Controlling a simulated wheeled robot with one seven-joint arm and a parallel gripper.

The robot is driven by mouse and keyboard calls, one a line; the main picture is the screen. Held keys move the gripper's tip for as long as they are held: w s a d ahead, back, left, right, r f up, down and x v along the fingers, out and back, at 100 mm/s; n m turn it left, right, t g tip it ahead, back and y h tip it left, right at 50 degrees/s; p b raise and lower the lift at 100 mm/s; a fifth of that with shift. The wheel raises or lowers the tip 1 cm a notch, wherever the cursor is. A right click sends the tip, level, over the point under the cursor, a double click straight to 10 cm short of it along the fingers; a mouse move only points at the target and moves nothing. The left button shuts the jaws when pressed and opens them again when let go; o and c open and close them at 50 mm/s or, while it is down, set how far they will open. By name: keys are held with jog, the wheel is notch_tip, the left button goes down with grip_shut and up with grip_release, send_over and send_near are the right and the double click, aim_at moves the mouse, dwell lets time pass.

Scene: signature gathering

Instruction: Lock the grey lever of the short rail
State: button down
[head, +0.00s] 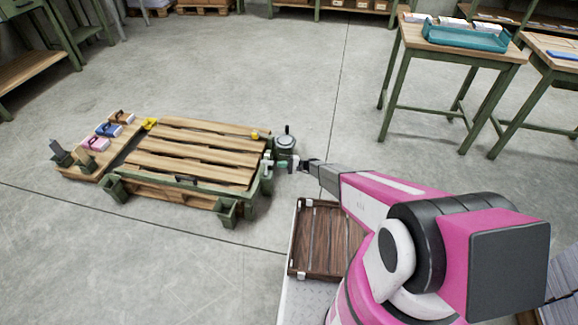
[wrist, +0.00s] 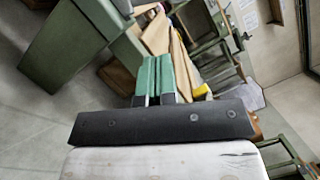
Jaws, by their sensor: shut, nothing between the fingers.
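My gripper (head: 281,165) is at the right end of the low green-framed bench with wooden slats (head: 195,155). Its green fingers show together in the wrist view (wrist: 155,66), shut and empty. The short rail (head: 266,178) is the green end of the frame, just left of the fingertips. A small pale grey piece (head: 267,160) sits on this rail close to the fingertips. It may be the grey lever, but it is too small to tell its position or whether the fingers touch it. In the wrist view, green frame parts (wrist: 205,45) and wooden slats (wrist: 157,33) lie beyond the fingers.
A round grey device with a dark upright handle (head: 286,142) stands just behind my gripper. A side board (head: 75,172) with pink, blue and brown blocks lies left of the bench. A brown slatted tray (head: 325,240) is nearer me.

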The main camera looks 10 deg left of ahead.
jog(key=shift+s+a+r, duration=0.3)
jog(key=shift+s+a, duration=0.3)
jog(key=shift+a, duration=0.1)
jog(key=shift+s+a+r, duration=0.35)
jog(key=shift+s+a, duration=0.25)
jog(key=shift+a, duration=0.15)
jog(key=shift+s+a+r, duration=0.3)
jog(key=shift+s+a, duration=0.3)
jog(key=shift+a, duration=0.1)
jog(key=shift+s+r+n, duration=0.35)
jog(key=shift+n, duration=0.65)
jog(key=n, duration=0.1)
jog(key=s+r+n+h, duration=0.1)
jog(key=n, duration=0.1)
jog(key=shift+s+h, duration=0.25)
jog(key=shift+h, duration=0.05)
jog(key=n, duration=0.1)
jog(key=s+n+h, duration=0.1)
jog(key=n, duration=0.1)
jog(key=shift+s+a+r+n, duration=0.1)
jog(key=shift+s+a+n, duration=0.05)
jog(key=shift+s+n, duration=0.15)
jog(key=shift+s, duration=0.35)
jog(key=shift+w, duration=0.1)
